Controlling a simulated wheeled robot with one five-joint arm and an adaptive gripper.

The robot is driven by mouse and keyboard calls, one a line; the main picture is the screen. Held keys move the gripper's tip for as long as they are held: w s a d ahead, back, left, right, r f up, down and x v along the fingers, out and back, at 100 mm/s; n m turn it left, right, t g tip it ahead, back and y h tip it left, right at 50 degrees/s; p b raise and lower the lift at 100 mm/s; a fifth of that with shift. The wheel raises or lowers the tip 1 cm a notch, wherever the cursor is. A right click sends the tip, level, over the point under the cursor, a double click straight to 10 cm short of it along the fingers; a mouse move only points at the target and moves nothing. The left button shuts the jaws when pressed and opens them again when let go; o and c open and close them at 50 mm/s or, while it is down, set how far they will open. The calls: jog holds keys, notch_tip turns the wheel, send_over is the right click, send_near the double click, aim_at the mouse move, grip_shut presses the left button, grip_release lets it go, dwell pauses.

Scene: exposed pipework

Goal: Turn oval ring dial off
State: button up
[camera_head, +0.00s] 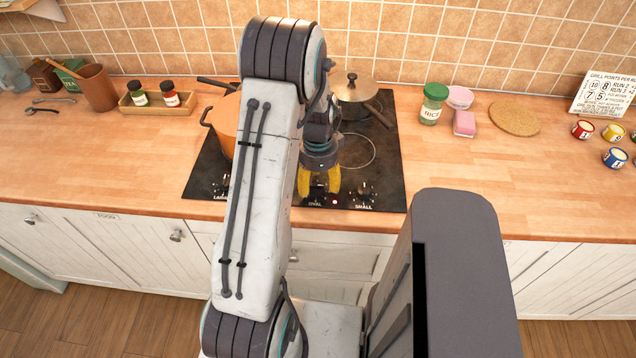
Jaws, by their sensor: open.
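The black hob (388,160) is set in the wooden counter, with dials along its front edge. The OVAL label (315,203) is at the front middle, and a small red light (335,201) glows just right of it. My gripper (319,188) points down over that spot, with its two yellow fingers apart. The oval ring dial lies between or just behind the fingertips and is mostly hidden. I cannot tell whether the fingers touch it or which way it points. The SMALL label (363,207) is to the right and the LARGE label is at the left.
An orange pot (222,126) stands on the left of the hob, partly behind my arm. A lidded pan (352,88) stands at the back. The front counter right of the hob is clear.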

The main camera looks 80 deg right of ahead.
jog(key=shift+f, duration=0.6)
jog(key=shift+c, duration=0.3)
jog(key=c, duration=1.1)
jog(key=shift+c, duration=0.2)
